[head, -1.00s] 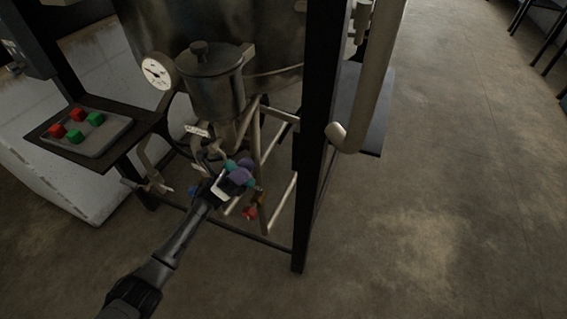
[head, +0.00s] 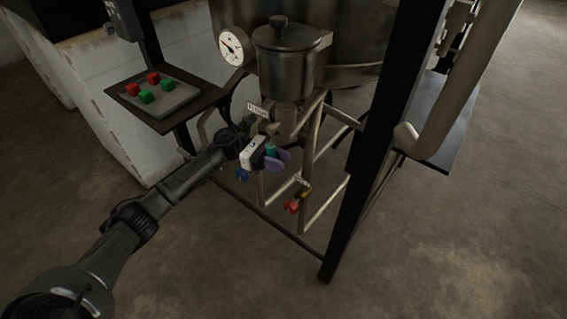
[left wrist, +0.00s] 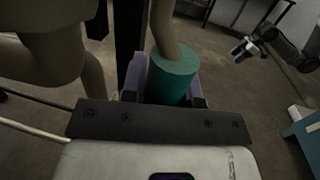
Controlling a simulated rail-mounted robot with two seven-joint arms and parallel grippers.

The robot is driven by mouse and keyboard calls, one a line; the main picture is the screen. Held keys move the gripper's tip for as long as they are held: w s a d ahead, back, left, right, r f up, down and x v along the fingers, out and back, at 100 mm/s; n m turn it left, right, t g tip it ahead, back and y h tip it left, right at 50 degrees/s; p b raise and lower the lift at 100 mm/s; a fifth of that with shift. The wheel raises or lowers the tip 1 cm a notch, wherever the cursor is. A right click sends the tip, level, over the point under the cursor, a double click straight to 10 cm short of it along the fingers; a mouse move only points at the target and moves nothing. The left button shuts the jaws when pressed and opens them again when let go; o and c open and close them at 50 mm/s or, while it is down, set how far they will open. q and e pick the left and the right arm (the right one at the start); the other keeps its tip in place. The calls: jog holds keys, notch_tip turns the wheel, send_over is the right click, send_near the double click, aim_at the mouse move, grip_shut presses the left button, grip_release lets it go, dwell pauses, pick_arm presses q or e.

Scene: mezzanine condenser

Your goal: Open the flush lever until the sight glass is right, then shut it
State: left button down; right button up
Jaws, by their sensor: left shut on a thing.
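My left gripper (head: 272,158), with purple finger pads, is shut on a teal lever grip (left wrist: 174,78) beneath the vessel; the grip also shows between the pads in the head view (head: 270,150). A small white tag (head: 257,110) hangs just above it; its lettering is too small to read surely. How far the lever is turned cannot be told. I cannot make out the sight glass. My right gripper (left wrist: 243,48) is small at the upper right of the left wrist view, apart from the lever; its jaws are unclear.
A lidded metal pot (head: 285,65) and a round gauge (head: 232,46) are above the lever. Blue (head: 242,175) and red (head: 292,206) valve handles are close below. A dark frame post (head: 365,150) stands right. A shelf (head: 190,118) holds red and green buttons. Open floor lies right.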

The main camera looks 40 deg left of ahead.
pick_arm(q)
jog(key=shift+a+f+y, duration=0.2)
jog(key=shift+a+y, duration=0.15)
jog(key=shift+y, duration=0.05)
dwell(0.4)
jog(key=c, duration=0.9)
grip_release()
jog(key=shift+a+r, duration=0.1)
jog(key=shift+a, duration=0.15)
jog(key=shift+p+v, duration=0.85)
jog(key=shift+v, duration=2.8)
